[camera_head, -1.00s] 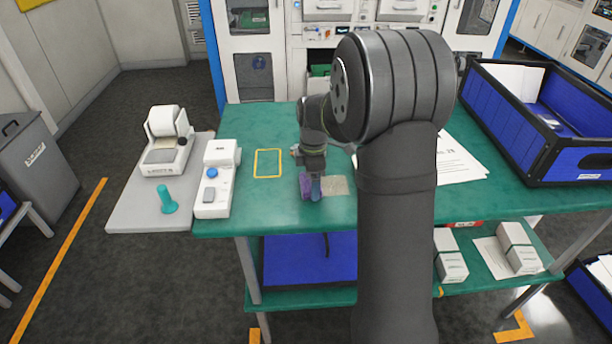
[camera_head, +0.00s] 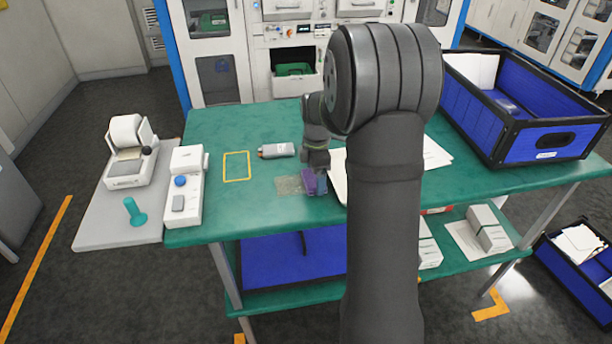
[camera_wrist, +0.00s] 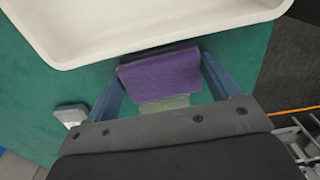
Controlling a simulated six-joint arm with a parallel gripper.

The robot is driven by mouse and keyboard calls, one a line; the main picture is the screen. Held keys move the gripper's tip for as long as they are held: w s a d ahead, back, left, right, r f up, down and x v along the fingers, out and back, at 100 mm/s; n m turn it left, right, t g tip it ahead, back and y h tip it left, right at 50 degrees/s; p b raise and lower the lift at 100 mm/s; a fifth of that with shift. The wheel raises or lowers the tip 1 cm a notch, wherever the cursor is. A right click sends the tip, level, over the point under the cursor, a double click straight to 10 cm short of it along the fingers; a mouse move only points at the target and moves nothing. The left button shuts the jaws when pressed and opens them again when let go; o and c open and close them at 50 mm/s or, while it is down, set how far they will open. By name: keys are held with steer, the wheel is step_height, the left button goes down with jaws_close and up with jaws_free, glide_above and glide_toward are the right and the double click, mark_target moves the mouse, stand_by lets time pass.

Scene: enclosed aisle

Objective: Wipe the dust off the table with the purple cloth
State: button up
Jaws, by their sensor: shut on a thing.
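The purple cloth (camera_head: 309,183) is held in my gripper (camera_head: 317,188), low at the green table (camera_head: 228,221). In the wrist view the folded cloth (camera_wrist: 160,68) spans between the two fingers of my gripper (camera_wrist: 162,82). A greyish dust patch (camera_head: 288,186) lies on the table just left of the cloth. Part of the patch (camera_wrist: 165,103) also shows beside the cloth in the wrist view. Whether the cloth presses on the tabletop is hard to tell.
A white tray (camera_wrist: 90,45) lies close beyond the cloth; my arm mostly hides it in the head view. A small grey device (camera_head: 276,150) and a yellow outline (camera_head: 237,166) are behind and left. A blue crate (camera_head: 520,135) stands at right. A white control box (camera_head: 184,188) stands at left.

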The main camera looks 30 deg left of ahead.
mark_target(275, 188)
steer(key=shift+w+d, duration=0.35)
steer(key=shift+s+a, duration=4.3)
steer(key=shift+w+a, duration=0.25)
steer(key=shift+w+d, duration=4.3)
steer(key=shift+d, duration=0.1)
steer(key=shift+s+a, duration=4.4)
step_height(275, 188, up, 8)
steer(key=shift+w, duration=0.1)
